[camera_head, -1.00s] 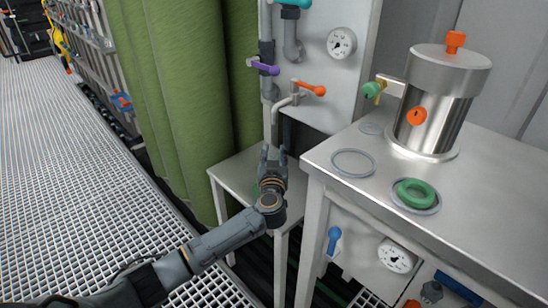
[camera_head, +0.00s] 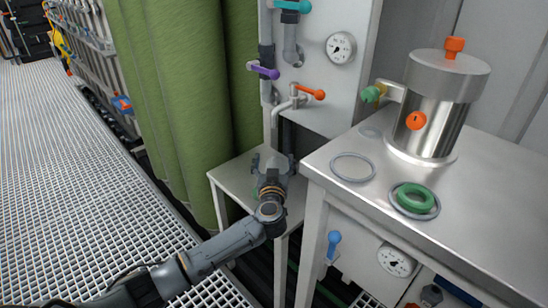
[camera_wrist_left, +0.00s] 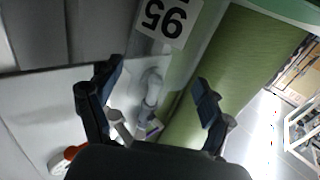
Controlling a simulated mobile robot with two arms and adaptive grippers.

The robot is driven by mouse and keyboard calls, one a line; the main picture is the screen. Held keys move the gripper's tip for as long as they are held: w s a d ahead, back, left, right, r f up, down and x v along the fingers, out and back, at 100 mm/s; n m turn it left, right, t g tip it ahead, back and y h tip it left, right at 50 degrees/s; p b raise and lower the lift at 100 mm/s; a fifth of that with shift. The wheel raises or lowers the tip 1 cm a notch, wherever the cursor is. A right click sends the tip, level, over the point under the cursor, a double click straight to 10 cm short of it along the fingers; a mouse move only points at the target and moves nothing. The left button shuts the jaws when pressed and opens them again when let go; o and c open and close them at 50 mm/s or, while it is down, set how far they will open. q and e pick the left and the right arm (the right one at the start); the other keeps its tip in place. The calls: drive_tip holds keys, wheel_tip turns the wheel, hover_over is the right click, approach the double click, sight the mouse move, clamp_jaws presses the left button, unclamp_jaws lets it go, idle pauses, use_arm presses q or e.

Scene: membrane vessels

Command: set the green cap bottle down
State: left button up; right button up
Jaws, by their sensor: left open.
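My left gripper (camera_head: 273,163) is over the small low grey table (camera_head: 232,173) below the wall panel. Its two fingers are spread apart. They also show apart in the left wrist view (camera_wrist_left: 155,95), with no bottle to be made out between them. I cannot clearly make out the green cap bottle in either view. The gripper and wrist cover part of the small table and could hide it. My right gripper is not in view.
Pipes with a purple handle (camera_head: 265,71) and an orange handle (camera_head: 311,93) rise behind. Green curtain (camera_head: 190,90) hangs left.

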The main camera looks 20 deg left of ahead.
use_arm(q)
drive_tip(key=shift+s+d+r, duration=0.1)
drive_tip(key=shift+s+d, duration=0.1)
drive_tip(key=shift+s, duration=0.35)
drive_tip(key=p+v, duration=0.2)
drive_tip(key=v, duration=0.2)
drive_tip(key=shift+s, duration=0.1)
drive_tip(key=shift+p+v, duration=0.8)
drive_tip(key=shift+v, duration=1.9)
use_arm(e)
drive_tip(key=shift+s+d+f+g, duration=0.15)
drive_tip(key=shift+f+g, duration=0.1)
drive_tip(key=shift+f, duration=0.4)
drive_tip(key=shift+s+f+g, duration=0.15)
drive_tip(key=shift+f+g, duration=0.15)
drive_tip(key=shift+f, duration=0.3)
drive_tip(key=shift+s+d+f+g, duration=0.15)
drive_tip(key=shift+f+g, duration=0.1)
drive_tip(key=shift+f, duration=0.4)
